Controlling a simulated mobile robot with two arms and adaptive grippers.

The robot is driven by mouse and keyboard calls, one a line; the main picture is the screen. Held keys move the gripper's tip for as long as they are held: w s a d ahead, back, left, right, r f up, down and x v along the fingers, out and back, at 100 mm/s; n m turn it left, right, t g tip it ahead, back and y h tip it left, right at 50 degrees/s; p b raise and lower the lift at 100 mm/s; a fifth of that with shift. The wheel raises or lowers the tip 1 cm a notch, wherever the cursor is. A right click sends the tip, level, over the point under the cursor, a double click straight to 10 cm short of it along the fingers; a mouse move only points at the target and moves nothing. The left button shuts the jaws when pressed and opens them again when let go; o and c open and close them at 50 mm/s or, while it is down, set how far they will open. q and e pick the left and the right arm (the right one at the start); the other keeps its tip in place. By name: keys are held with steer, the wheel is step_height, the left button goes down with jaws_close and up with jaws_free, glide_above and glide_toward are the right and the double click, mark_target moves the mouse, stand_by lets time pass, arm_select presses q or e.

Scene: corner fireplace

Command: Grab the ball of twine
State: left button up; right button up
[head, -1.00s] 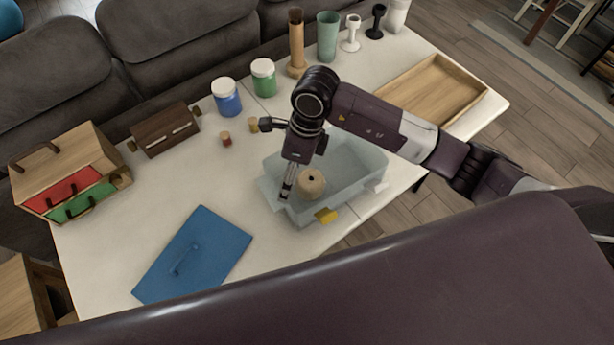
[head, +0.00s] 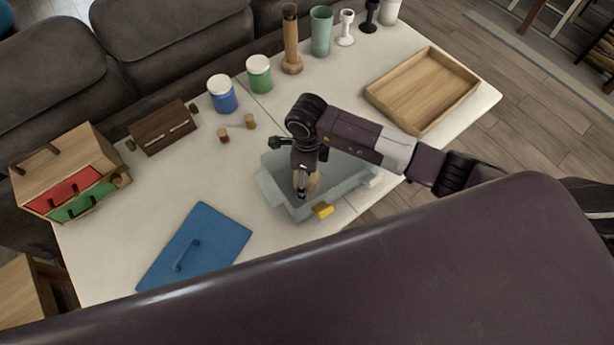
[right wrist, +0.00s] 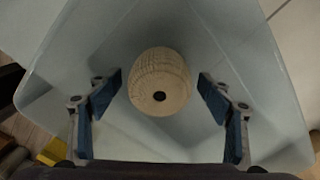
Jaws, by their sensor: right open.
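The ball of twine (right wrist: 160,78) is beige with a dark hole and sits inside the pale translucent bin (head: 350,180). In the head view the ball (head: 315,183) is partly hidden behind my right gripper (head: 302,190). In the right wrist view my right gripper (right wrist: 160,100) is open, with one blue-padded finger on each side of the ball. Gaps show between the ball and both fingers, so neither appears to touch it. My left gripper is not in view.
Blue (head: 222,97) and green (head: 259,76) jars, two small corks (head: 250,121) and a dark box (head: 163,130) stand behind. A wooden tray (head: 422,92) is at right. A yellow clip (head: 322,210) is on the bin's front rim.

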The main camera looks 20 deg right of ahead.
steer(key=c, duration=1.3)
steer(key=shift+c, duration=0.2)
steer(key=shift+r, duration=0.15)
